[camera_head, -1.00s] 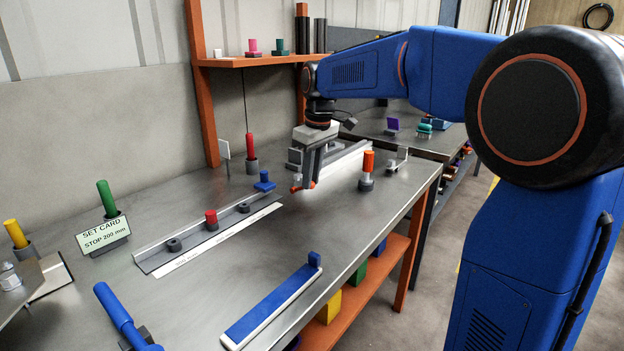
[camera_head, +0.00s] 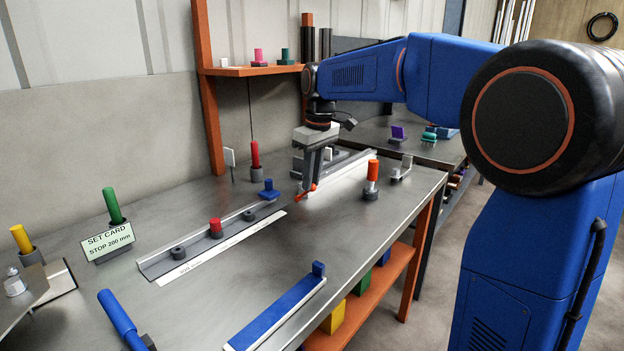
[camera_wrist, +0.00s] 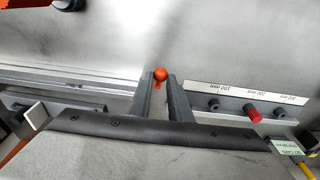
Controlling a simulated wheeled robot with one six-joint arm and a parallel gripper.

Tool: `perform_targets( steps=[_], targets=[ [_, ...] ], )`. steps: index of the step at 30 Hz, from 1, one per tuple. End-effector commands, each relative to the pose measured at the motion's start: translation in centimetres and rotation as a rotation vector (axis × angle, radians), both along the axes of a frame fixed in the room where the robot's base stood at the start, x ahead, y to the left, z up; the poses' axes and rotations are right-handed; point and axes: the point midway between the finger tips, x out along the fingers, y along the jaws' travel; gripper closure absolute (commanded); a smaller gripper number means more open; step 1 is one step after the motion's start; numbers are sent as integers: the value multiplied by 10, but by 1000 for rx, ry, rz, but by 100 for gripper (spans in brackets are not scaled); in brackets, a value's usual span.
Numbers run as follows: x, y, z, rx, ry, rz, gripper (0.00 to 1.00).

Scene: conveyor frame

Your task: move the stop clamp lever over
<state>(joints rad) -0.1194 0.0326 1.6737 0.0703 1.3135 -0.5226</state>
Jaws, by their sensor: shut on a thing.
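The clamp lever is orange with a round knob (camera_wrist: 160,73). In the head view the orange lever (camera_head: 304,194) shows at my fingertips, low over the bench beyond the right end of the scale strip. My gripper (camera_head: 309,186) points down and is shut on the lever. In the wrist view the knob sits between the two grey fingertips of my gripper (camera_wrist: 160,80). The lever's pivot and the clamp under it are hidden by the fingers. A set card (camera_head: 110,242) on the left reads "STOP 200 mm".
A grey rail (camera_head: 160,264) with a red knob (camera_head: 215,228) and dark collars lies left of my gripper, along a white scale strip (camera_head: 230,246). A blue block (camera_head: 268,190) is at its far end. An orange-topped post (camera_head: 372,178) stands close on the right.

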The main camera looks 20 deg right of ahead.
Motion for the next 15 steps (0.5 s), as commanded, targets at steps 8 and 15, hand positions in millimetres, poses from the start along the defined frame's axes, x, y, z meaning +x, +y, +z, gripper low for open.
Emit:
perform_targets(
  steps=[8,15],
  targets=[
    [7,5,7,0,-1,1,95],
    [15,10,13,0,-2,1,95]
  ],
)
